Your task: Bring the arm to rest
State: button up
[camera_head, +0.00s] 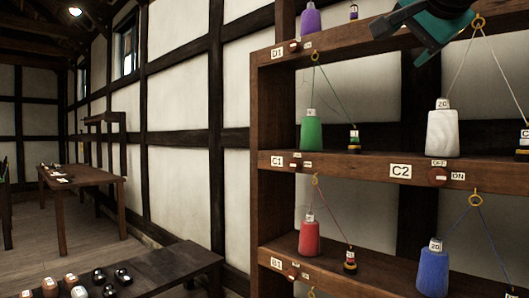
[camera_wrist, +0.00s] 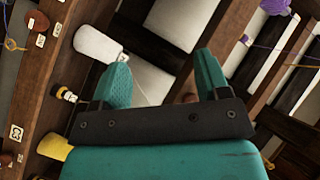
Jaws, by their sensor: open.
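My gripper (camera_wrist: 161,62) shows in the wrist view with its two teal fingers spread apart and nothing between them. In the head view a teal and black part of my arm (camera_head: 437,25) is at the top right, in front of the upper part of the wooden rack (camera_head: 350,165). Its fingertips cannot be made out there. In the wrist view a white cone (camera_wrist: 97,45) and the rack's beams lie beyond the fingers. I cannot tell how near they are.
The rack holds a green cone (camera_head: 311,133), a white cone (camera_head: 443,132), a red cone (camera_head: 309,239) and a blue cone (camera_head: 433,270), with cords through brass eyes. A dark bench (camera_head: 165,268) and a wooden table (camera_head: 100,178) stand left. Floor shows between them.

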jog(key=s+a+f+n+g+y, duration=0.1)
jog(key=s+a+f+n+g, duration=0.2)
jog(key=f, duration=0.6)
jog(key=a+f+n+g+y, duration=0.25)
jog(key=f+n, duration=0.25)
jog(key=f, duration=0.3)
jog(key=s+a+f+n+g+y, duration=0.1)
jog(key=s+a+f+n+g, duration=0.15)
jog(key=f, duration=0.65)
jog(key=s+a+f+n+g+y, duration=0.15)
jog(key=s+f+n+g, duration=0.25)
jog(key=s+f, duration=0.55)
jog(key=s+a+f+n+g, duration=0.25)
jog(key=s+f+n, duration=0.25)
jog(key=s+f, duration=0.45)
notch_tip(320, 180, up, 15)
jog(key=p, duration=1.4)
jog(key=shift+w+g, duration=0.25)
jog(key=shift+g, duration=0.1)
jog(key=shift+d+f+m, duration=0.1)
jog(key=shift+f+m, duration=0.05)
jog(key=shift+m, duration=0.1)
